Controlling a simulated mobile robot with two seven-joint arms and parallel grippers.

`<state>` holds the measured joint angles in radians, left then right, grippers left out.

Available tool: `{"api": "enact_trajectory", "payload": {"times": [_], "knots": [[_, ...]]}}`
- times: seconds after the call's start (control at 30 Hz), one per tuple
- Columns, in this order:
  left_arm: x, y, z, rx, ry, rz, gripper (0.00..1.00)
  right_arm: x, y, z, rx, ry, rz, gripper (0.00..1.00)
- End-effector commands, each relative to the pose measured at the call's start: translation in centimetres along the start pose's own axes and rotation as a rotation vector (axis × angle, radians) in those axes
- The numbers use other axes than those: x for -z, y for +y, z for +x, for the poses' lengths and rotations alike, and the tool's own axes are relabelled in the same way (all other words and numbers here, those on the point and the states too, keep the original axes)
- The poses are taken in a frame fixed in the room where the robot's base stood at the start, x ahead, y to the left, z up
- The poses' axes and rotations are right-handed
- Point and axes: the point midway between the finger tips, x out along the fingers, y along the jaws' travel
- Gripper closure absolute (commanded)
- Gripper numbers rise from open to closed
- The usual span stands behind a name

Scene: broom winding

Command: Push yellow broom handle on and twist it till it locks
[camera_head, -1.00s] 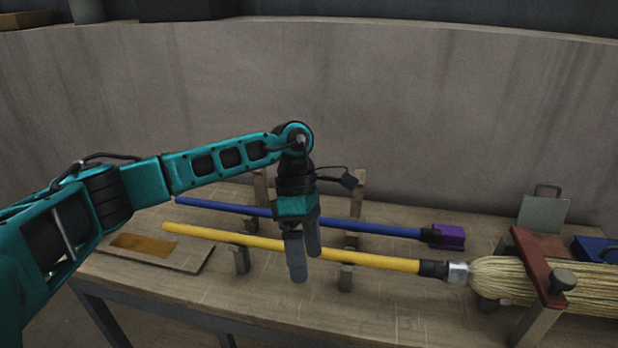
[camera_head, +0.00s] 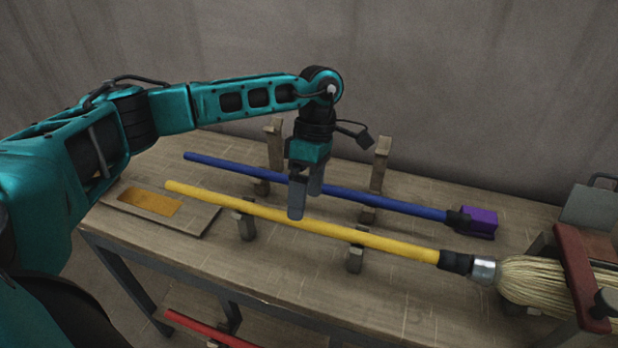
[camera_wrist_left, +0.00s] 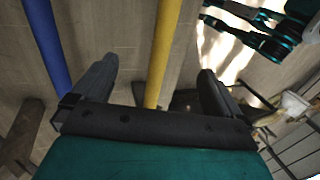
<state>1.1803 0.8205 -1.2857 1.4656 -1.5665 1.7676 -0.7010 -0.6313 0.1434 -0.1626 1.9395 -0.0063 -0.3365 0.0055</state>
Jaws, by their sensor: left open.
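The yellow broom handle (camera_head: 390,242) lies across two wooden rests on the bench. Its black end collar (camera_head: 456,262) meets the silver socket (camera_head: 484,271) of the straw broom head (camera_head: 535,280); I cannot tell how deep it sits. My left gripper (camera_head: 306,203) points down over the middle of the yellow handle, with its jaws open. In the left wrist view the yellow handle (camera_wrist_left: 164,50) runs through the gap between the two fingers, seemingly below them and untouched. My right gripper does not show clearly in any view.
A red and wooden clamp (camera_head: 577,275) holds the broom head. A blue handle (camera_head: 385,203) with a purple block (camera_head: 478,221) lies behind, near wooden posts (camera_head: 380,163). A board with an orange patch (camera_head: 150,203) lies left. A red pole (camera_head: 205,330) is below the bench.

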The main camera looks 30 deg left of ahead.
Motion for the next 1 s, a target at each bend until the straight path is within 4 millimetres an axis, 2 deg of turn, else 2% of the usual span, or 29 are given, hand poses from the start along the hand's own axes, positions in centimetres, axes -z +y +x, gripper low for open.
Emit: {"api": "enact_trajectory", "payload": {"times": [0.03, 0.2, 0.5, 1.0], "knots": [[0.0, 0.1, 0.9, 0.000, 0.000, 0.001, 0.00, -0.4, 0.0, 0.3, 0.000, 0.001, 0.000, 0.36], [0.0, 0.1, 3.1, 0.002, 0.000, 0.000, 0.00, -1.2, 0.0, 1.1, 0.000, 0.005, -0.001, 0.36], [0.0, 0.1, 5.8, 0.001, -0.001, 0.001, 0.00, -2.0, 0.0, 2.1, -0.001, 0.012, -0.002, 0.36], [-0.1, 0.0, 6.5, -0.001, -0.001, 0.000, 0.01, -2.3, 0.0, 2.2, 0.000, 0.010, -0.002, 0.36]]}}
